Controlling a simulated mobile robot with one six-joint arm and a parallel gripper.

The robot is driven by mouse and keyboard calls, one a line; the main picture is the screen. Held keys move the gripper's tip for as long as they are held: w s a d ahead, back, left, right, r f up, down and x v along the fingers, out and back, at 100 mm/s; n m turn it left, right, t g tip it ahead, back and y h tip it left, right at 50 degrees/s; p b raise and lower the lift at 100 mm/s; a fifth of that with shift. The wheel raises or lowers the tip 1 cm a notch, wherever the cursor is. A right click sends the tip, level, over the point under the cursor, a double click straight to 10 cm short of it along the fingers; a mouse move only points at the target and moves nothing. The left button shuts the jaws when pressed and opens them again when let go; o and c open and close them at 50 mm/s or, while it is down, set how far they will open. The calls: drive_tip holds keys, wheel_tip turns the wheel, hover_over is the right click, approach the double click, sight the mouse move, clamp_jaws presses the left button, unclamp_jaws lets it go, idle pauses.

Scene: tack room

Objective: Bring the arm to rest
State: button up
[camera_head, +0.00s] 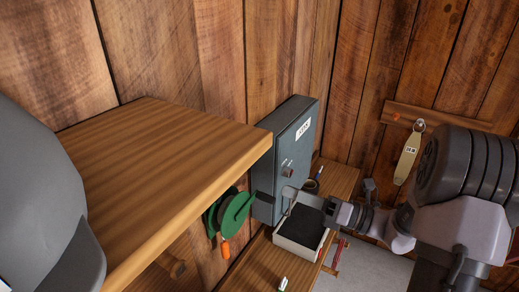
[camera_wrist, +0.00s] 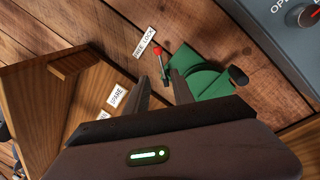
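My gripper (camera_head: 289,201) reaches in from the right in the head view, in front of the lower part of a grey wall box. In the wrist view its two fingers (camera_wrist: 163,92) stand apart with nothing visible between them, so it is open and empty. The fingers point toward a plank wall, with a green object (camera_wrist: 207,78) just beyond the right finger. The same green object hangs left of the grey box in the head view (camera_head: 230,212). I cannot tell the exact gap between fingers and green object.
The grey box (camera_head: 297,140) with a knob is close to my gripper. A wooden shelf (camera_head: 165,150) juts out at left, with a grey rounded object (camera_head: 40,190). Below are a black-topped tray (camera_head: 281,241) and a bench (camera_head: 258,262). A tagged key (camera_head: 407,158) hangs at right.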

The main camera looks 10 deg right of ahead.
drive_tip(key=s+a+f+n+g+h+b, duration=0.2)
drive_tip(key=s+a+f+n+g+b, duration=0.35)
drive_tip(key=s+a+n+g, duration=0.5)
drive_tip(key=s+f+n+t+h+b, duration=0.5)
drive_tip(key=s+f+n+h+b, duration=0.4)
drive_tip(key=n, duration=0.9)
drive_tip(key=h+b, duration=0.1)
drive_tip(key=h, duration=0.1)
drive_tip(key=shift+s+h, duration=0.25)
drive_tip(key=shift+h, duration=0.05)
drive_tip(key=shift+d, duration=0.1)
